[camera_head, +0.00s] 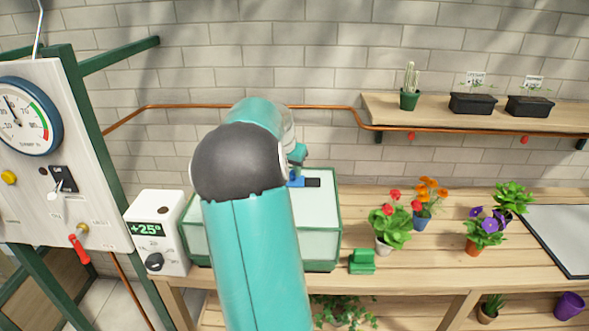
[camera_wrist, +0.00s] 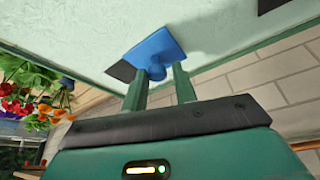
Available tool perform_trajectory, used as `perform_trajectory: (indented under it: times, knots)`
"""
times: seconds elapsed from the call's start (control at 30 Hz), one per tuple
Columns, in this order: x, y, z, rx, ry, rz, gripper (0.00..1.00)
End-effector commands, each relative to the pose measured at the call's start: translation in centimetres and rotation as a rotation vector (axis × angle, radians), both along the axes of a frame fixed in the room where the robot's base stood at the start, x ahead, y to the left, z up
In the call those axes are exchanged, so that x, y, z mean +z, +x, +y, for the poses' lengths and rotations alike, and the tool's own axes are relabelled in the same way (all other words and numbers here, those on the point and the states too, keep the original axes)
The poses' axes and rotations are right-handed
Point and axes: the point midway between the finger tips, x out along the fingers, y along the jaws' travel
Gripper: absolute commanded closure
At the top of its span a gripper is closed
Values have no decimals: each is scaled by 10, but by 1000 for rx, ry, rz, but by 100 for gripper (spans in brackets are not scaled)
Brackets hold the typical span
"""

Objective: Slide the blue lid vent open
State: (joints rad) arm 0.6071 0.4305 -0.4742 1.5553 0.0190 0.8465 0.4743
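The blue lid vent (camera_wrist: 160,48) is a flat blue slide with a rounded knob on the pale lid (camera_wrist: 90,30) of a green-framed propagator box. A dark opening (camera_wrist: 120,71) shows beside the slide in the wrist view. In the head view the blue slide (camera_head: 297,179) lies left of a dark slot (camera_head: 313,182), partly behind my arm. My gripper (camera_wrist: 160,72) is at the lid with its two green fingers apart, one on each side of the knob. A small gap shows on one side; firm contact is not clear. My arm hides much of the box in the head view.
A white thermostat box (camera_head: 158,232) reading +25° stands left of the propagator. A green block (camera_head: 362,261) and several flower pots stand to its right on the wooden bench (camera_head: 430,270). A copper pipe (camera_head: 330,108) runs along the wall behind.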

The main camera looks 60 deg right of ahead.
Motion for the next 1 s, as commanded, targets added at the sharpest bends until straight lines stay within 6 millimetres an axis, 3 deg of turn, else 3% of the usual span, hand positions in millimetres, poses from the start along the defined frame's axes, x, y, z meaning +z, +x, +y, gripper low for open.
perform_trajectory:
  times: [0.07, 0.47, 1.0]
  knots:
    - [0, 3, 1, 5, 0, -2, 57]
    - [7, 0, 3, 2, -1, 0, 57]
    - [105, -3, 43, 4, -2, -3, 57]
